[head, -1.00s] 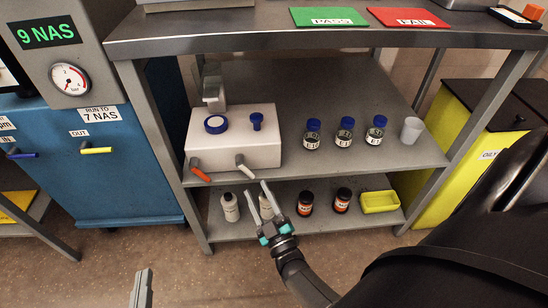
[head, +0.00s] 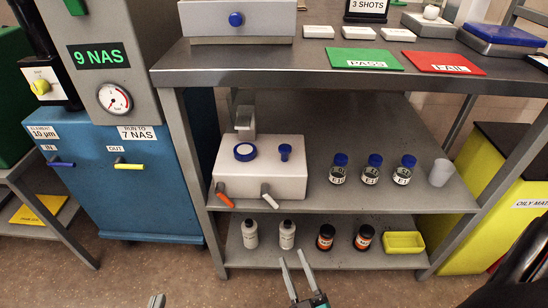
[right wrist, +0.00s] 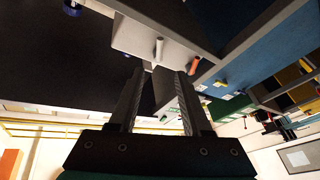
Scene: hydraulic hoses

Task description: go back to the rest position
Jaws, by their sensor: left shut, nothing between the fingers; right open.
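My right gripper (head: 294,266) is at the bottom middle of the head view, in front of the lower shelf. Its two fingers are apart with nothing between them; they also show apart in the right wrist view (right wrist: 160,95). Only the tip of my left gripper (head: 157,301) shows at the bottom edge, left of the right one.
The grey bench (head: 290,75) carries a green PASS mat (head: 364,60) and a red FAIL mat (head: 443,64). Its shelves hold a white box (head: 262,180), several bottles and a yellow tray (head: 404,243). A blue cabinet (head: 140,200) stands left, a yellow bin (head: 490,215) right.

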